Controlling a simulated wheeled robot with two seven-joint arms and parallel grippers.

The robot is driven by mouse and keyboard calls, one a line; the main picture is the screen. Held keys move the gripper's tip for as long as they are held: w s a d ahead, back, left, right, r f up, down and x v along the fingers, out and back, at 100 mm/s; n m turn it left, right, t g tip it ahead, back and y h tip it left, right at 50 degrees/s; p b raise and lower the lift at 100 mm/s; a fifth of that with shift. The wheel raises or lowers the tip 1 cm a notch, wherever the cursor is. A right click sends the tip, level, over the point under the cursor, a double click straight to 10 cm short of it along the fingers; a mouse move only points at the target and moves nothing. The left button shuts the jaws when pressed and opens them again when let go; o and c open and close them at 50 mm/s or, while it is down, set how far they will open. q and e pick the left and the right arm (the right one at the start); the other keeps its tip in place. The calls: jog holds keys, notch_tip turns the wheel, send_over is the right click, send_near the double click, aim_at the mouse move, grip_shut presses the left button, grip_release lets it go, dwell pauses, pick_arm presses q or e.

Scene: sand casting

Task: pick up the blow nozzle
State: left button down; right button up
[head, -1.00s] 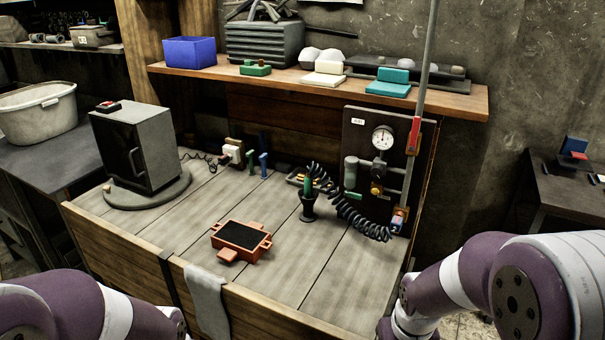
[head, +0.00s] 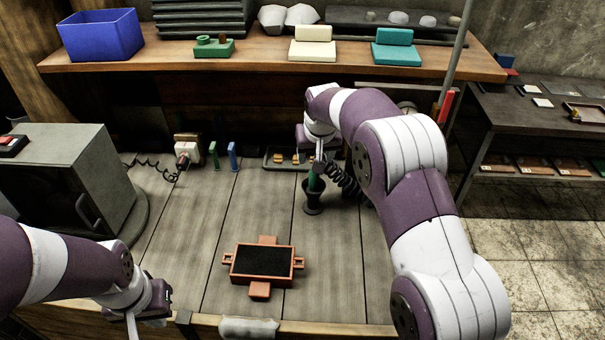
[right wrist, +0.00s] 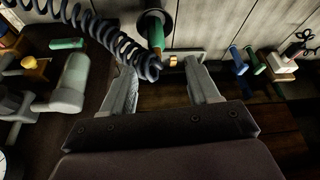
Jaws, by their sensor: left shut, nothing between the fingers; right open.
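The blow nozzle (head: 316,182) has a green body and sits in a dark cup-shaped holder (head: 313,204) on the bench. Its black coiled hose (head: 347,182) runs off to the right. In the right wrist view the green nozzle (right wrist: 156,36) shows just beyond and between the fingertips, with the hose (right wrist: 115,40) crossing to the left. My right gripper (head: 319,158) is open and empty at the nozzle's upper end; contact cannot be told. My left gripper (head: 132,328) is shut and empty at the lower left, at the bench's front edge.
An orange frame with a black inset (head: 262,262) lies mid-bench. A grey oven-like box (head: 65,180) stands left. A small tray (head: 283,166) lies behind the nozzle. A shelf (head: 265,52) with blocks and a blue bin (head: 101,36) runs above. The bench between box and frame is clear.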

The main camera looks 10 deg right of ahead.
aim_at(314, 175)
jog(key=p+x, duration=0.1)
jog(key=x, duration=0.2)
jog(key=p+x, duration=0.1)
jog(key=x, duration=0.2)
jog(key=shift+w+d+r, duration=0.15)
jog(key=shift+w, duration=0.1)
jog(key=p+x, duration=0.2)
jog(key=x, duration=0.2)
jog(key=shift+w+d+r+p, duration=0.1)
jog(key=shift+p, duration=0.3)
jog(key=shift+w+d+f, duration=0.1)
jog(key=shift+d+f, duration=0.15)
jog(key=shift+f, duration=0.2)
jog(key=shift+w+a, duration=0.1)
jog(key=shift+a, duration=0.05)
jog(key=c, duration=0.3)
jog(key=shift+a, duration=0.1)
jog(key=c, duration=0.6)
pick_arm(q)
jog(key=r, duration=0.5)
jog(key=shift+d+r, duration=0.2)
pick_arm(e)
jog(key=shift+c, duration=0.7)
